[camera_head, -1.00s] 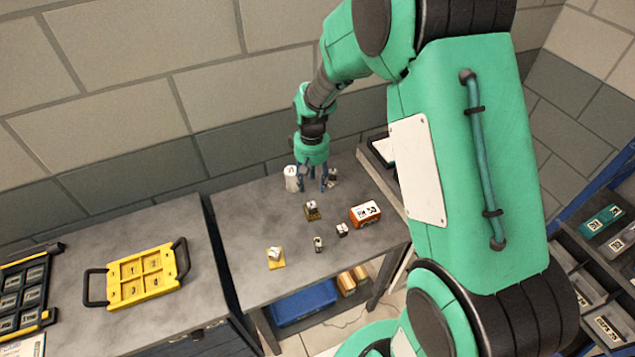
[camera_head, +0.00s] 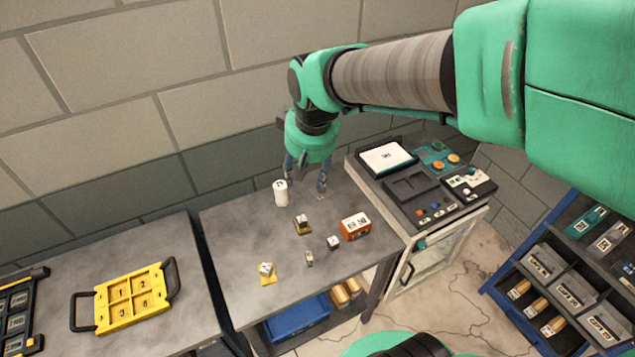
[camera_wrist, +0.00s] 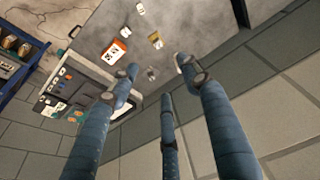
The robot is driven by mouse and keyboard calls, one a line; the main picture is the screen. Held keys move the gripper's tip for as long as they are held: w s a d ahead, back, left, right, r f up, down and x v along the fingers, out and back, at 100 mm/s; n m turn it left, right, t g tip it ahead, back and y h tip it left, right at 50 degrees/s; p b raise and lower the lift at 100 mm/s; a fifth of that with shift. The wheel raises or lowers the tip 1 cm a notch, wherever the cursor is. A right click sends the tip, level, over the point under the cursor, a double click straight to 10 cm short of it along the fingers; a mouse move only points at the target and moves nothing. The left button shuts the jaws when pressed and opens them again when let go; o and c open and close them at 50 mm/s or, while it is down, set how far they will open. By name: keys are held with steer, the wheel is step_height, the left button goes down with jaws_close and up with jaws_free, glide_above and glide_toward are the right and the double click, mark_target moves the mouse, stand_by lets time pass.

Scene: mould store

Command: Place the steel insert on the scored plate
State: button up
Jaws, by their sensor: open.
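My gripper (camera_head: 304,186) is open and empty above the back of the grey table (camera_head: 235,235); its spread fingers also show in the wrist view (camera_wrist: 160,85). A small metallic piece (camera_wrist: 151,74) lies on the table beyond the fingers in the wrist view; in the head view it is largely hidden by a finger. I cannot tell for sure whether it is the steel insert, or whether the scored plate is under it. Other small pieces are a block on a brown-gold base (camera_head: 302,227), a block on a yellow plate (camera_head: 267,272) and a small grey piece (camera_head: 309,259).
A white cylinder (camera_head: 281,193) stands left of the fingers. An orange labelled box (camera_head: 355,226) and a small cube (camera_head: 333,242) are to the right. A yellow tray (camera_head: 167,308) lies on the left bench. A cabinet (camera_head: 410,210) with trays adjoins the table's right side.

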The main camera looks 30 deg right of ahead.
steer(key=s+a+r+t, duration=0.1)
steer(key=s+r, duration=0.2)
steer(key=s, duration=0.5)
steer(key=s+a+r+t, duration=0.1)
steer(key=s+r, duration=0.3)
steer(key=s, duration=0.3)
steer(key=shift+s+m, duration=0.3)
steer(key=shift+s, duration=0.1)
step_height(320, 180, down, 4)
steer(key=b, duration=0.4)
steer(key=shift+f, duration=0.1)
